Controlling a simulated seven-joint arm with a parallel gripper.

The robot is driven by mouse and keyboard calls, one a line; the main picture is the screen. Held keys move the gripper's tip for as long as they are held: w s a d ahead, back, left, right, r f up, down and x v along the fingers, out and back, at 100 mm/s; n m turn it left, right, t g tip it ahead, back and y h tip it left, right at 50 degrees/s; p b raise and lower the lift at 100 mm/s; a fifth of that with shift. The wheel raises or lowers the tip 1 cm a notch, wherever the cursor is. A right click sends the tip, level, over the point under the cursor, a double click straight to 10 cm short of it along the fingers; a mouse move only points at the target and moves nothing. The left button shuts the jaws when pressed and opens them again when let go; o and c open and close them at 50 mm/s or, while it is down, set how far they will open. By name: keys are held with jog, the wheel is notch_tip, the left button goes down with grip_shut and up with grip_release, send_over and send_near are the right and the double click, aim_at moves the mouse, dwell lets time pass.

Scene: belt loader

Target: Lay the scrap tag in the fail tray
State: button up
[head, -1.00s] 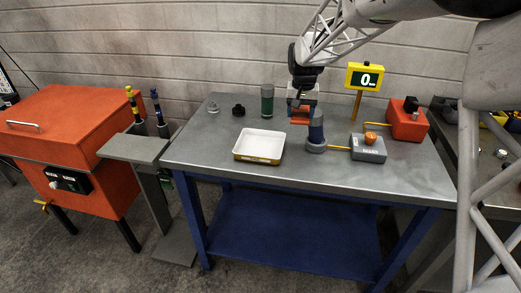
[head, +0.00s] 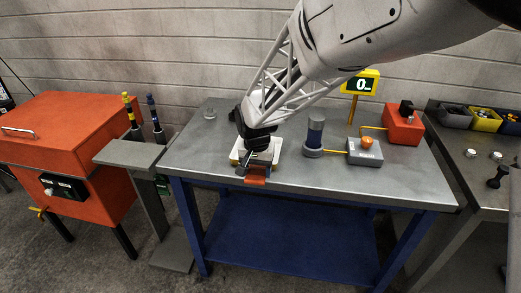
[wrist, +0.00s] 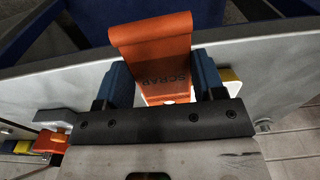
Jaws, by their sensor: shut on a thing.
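The orange scrap tag (wrist: 155,55), with "SCRAP" printed on it, is held between the blue fingers of my gripper (wrist: 163,88) in the wrist view. In the head view the tag (head: 256,181) shows under my gripper (head: 257,168), near the table's front edge. The white and yellow tray (head: 235,156) is mostly hidden behind my gripper; only parts of its rim show. A small yellow and white corner of it shows in the wrist view (wrist: 230,76). My gripper appears above the tray's front side; its exact height over the tray is not clear.
A grey box with an orange knob (head: 365,152), an orange box (head: 404,128) and a yellow display (head: 360,82) are farther right. The front right of the table (head: 370,185) is clear.

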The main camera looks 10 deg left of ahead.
dwell(0.3)
jog(key=w+a, duration=0.2)
jog(key=w, duration=0.2)
jog(key=w+a+f, duration=0.1)
jog(key=w+a, duration=0.1)
jog(key=w, duration=0.3)
jog(key=w+a, duration=0.3)
jog(key=w, duration=0.1)
jog(key=shift+w+a+f, duration=0.1)
jog(key=shift+w+f, duration=0.05)
jog(key=shift+w, duration=0.05)
jog(key=shift+w+a+f, duration=0.1)
jog(key=shift+w+a, duration=0.1)
jog(key=shift+w, duration=0.2)
notch_tip(320, 180, down, 3)
jog(key=shift+f, duration=0.15)
jog(key=shift+s+f, duration=0.1)
jog(key=shift+f, duration=0.05)
